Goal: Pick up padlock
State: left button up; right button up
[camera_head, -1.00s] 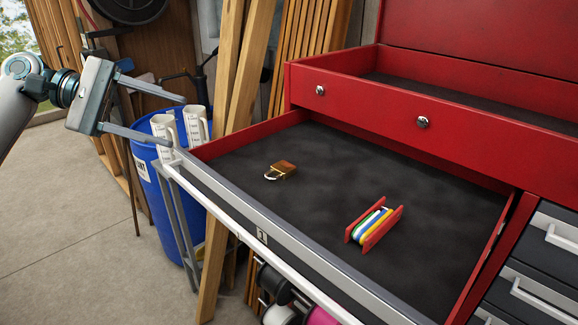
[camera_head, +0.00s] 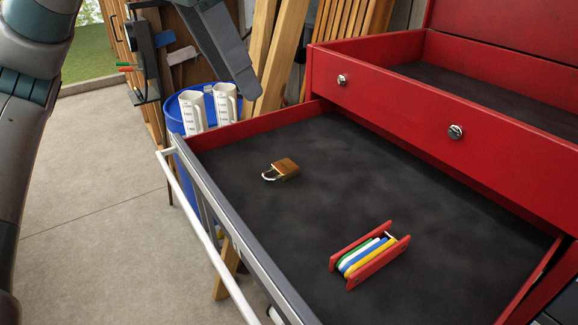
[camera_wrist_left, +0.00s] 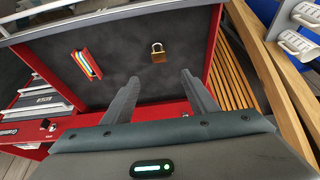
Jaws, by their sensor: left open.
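A brass padlock (camera_head: 285,169) with a silver shackle lies on the black liner of the open red drawer (camera_head: 250,130), toward its left side. The padlock also shows in the left wrist view (camera_wrist_left: 158,56), ahead of the fingertips and roughly between them in the picture. My left gripper (camera_wrist_left: 161,78) is open and empty, above and apart from the padlock. In the head view only part of my left gripper (camera_head: 222,50) shows at the top, beyond the padlock. My right gripper is not in view.
A red-sided folding hex key set (camera_head: 368,257) lies in the same drawer, nearer and to the right. An upper red tray (camera_head: 400,90) stands behind. Wooden boards (camera_head: 280,60) and a blue bin (camera_head: 175,122) with white mugs are at the back left. The liner around the padlock is clear.

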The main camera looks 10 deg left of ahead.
pick_arm(q)
jog(key=p, duration=0.4)
send_over(279, 172)
jog(key=a, duration=0.2)
jog(key=f, duration=1)
jog(key=shift+s+f, duration=0.25)
jog(key=shift+w+d+f, duration=0.1)
jog(key=shift+w+f, duration=0.05)
jog(key=shift+f, duration=0.25)
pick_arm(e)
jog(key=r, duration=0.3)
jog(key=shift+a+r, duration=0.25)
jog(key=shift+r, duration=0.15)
